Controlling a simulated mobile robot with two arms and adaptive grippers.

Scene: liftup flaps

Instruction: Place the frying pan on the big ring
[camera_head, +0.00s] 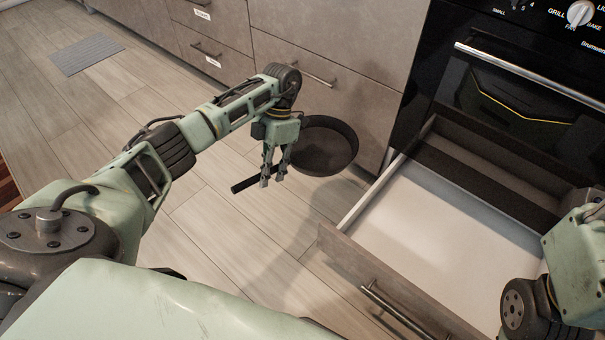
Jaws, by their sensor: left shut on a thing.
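The dark frying pan (325,148) is held above the floor, in front of the drawer cabinets and left of the open drawer. My left gripper (272,178) points down and is shut on the pan's black handle, whose end sticks out to the left of the fingers. The pan's round body is to the right of the gripper, partly behind it, and looks empty. My right arm (575,260) shows at the lower right, but its gripper is not in view. The big ring and the top of the stove are out of view.
An open drawer (440,225) with an empty white bottom juts out below the black oven (520,90). The oven has a handle bar (530,75) and a knob (579,13). Closed cabinet drawers (310,55) stand behind the pan. A grey mat (86,54) lies on the open floor.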

